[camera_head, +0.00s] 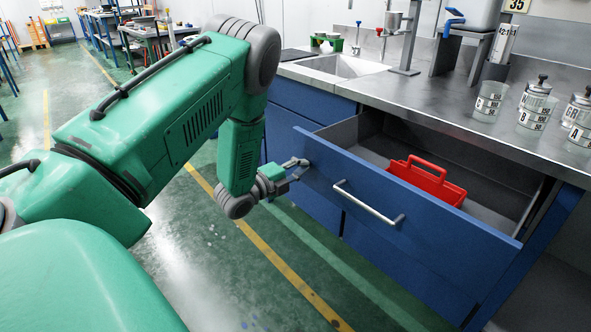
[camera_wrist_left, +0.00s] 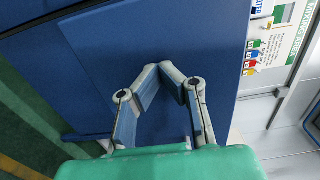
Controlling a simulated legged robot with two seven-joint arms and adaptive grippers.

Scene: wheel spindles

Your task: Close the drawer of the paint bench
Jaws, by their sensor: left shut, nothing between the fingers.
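The blue drawer (camera_head: 380,215) of the paint bench stands pulled out in the head view. Its front has a silver bar handle (camera_head: 368,203). A red carrier (camera_head: 427,180) with a handle lies inside the drawer. My left gripper (camera_head: 301,163) is shut and empty at the far left end of the drawer front, close to its edge; I cannot tell if it touches. In the left wrist view the shut left gripper (camera_wrist_left: 172,72) is in front of blue panels (camera_wrist_left: 200,35). My right gripper is in neither view.
The grey benchtop (camera_head: 430,95) holds a sink (camera_head: 345,66), and several labelled cups and jars (camera_head: 538,110) at the right. A blue cabinet front (camera_head: 290,120) is below the sink. The green floor (camera_head: 200,270) with a yellow line is clear before the drawer.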

